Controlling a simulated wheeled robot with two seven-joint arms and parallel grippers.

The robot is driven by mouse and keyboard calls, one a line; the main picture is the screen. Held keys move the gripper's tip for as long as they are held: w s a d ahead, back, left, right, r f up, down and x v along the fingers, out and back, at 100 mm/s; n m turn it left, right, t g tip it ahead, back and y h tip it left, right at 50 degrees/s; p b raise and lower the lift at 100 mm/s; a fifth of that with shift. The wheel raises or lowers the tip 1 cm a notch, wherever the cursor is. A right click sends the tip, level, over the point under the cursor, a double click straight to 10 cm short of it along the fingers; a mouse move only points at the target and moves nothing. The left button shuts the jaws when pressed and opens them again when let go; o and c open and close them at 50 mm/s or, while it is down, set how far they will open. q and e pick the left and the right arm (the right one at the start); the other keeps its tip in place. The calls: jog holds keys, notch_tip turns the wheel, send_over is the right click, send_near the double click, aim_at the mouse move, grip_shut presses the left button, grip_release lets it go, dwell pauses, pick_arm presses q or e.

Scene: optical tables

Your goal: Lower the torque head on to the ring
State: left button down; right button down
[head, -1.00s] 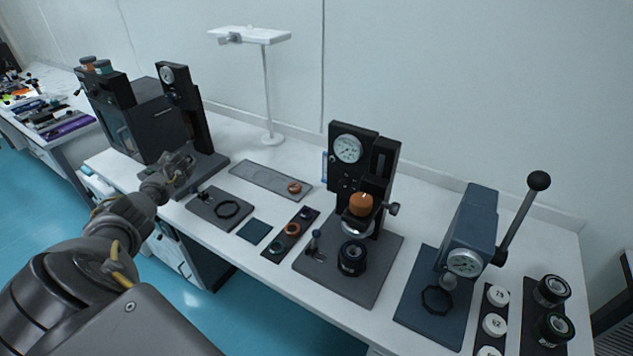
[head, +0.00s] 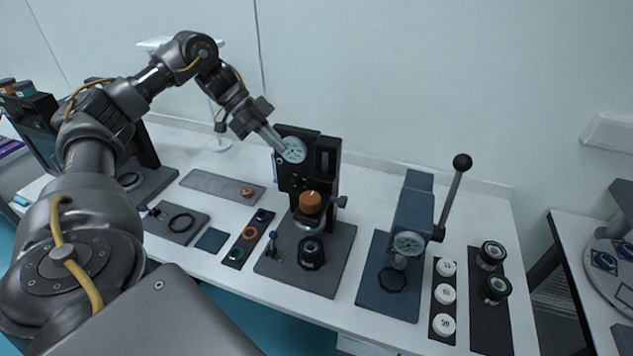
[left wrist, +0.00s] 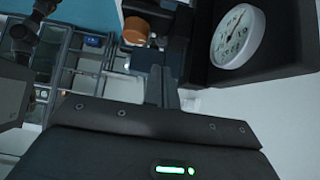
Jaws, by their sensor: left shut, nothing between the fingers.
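The middle stand (head: 328,165) is black with a round white dial (head: 291,150). Its head carries an orange knob (head: 310,202) with a pale round part under it. This head hangs above a dark round barrel (head: 311,253) on the grey base, with a gap between them. A ring inside the barrel is too small to make out. My left gripper (head: 279,146) is shut and empty, up at the dial; contact cannot be told. In the left wrist view its fingers (left wrist: 162,88) point at the stand, with the orange knob (left wrist: 135,31) and dial (left wrist: 238,36) beyond. My right gripper is not in view.
A blue-grey lever press (head: 410,215) with a tall black-knobbed handle (head: 452,190) stands to the right. Strips with white discs (head: 444,294) and dark barrels (head: 492,254) lie beside it. A strip of coloured rings (head: 249,233) and a ring plate (head: 181,222) lie left.

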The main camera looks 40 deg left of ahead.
aim_at(323, 202)
pick_arm(q)
jog(key=shift+w+d, duration=0.1)
jog(key=shift+w, duration=0.05)
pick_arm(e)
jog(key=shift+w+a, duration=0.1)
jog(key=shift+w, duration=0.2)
